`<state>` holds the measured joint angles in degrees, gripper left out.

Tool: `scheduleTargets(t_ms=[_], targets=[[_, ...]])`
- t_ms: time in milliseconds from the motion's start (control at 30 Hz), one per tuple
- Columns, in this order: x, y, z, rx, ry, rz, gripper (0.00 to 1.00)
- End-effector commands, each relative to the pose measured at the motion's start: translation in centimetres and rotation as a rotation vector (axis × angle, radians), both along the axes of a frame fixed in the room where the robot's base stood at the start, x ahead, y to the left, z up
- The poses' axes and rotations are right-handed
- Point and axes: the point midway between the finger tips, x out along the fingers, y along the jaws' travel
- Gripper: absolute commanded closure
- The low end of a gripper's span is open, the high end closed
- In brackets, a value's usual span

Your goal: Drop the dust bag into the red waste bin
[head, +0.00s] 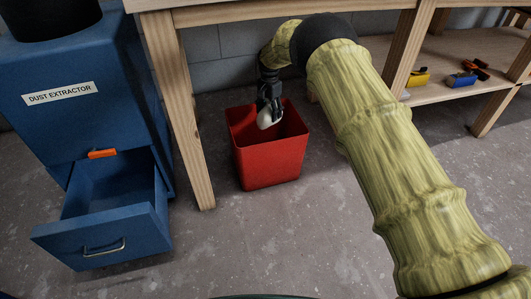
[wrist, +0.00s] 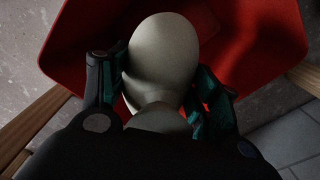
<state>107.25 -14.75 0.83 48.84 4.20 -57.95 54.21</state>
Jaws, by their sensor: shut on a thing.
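The red waste bin (head: 268,160) stands on the floor under the wooden workbench. My gripper (head: 267,108) is over the bin's open top and points down. It is shut on the pale dust bag (head: 265,119), which hangs at the mouth of the bin. In the wrist view the dust bag (wrist: 163,60) sits between the two dark fingers with green pads. The red bin (wrist: 75,45) spreads behind and around it there. The bin's floor is mostly hidden by the bag and my gripper.
A blue dust extractor (head: 120,110) stands at the left with its drawer (head: 105,235) pulled open and an orange latch (head: 102,153). A workbench leg (head: 180,110) stands between it and the bin. A low shelf (head: 450,95) at the right holds several tools.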

Motion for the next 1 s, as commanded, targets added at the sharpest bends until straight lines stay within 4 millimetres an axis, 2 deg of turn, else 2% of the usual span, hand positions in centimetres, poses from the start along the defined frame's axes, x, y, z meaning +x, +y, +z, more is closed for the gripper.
scheduleTargets(t_ms=[100, 400, 433, 567, 1000], targets=[[0.05, 0.0, -0.89, 0.0, -0.001, 0.0, 0.68], [0.05, 0.01, -0.98, 0.0, -0.001, 0.0, 0.68], [0.04, 0.02, -0.98, 0.0, -0.001, 0.0, 0.36], [0.03, 0.01, -0.99, 0.0, -0.001, 0.0, 0.13], [0.03, 0.0, -0.69, 0.001, -0.001, 0.0, 0.13]])
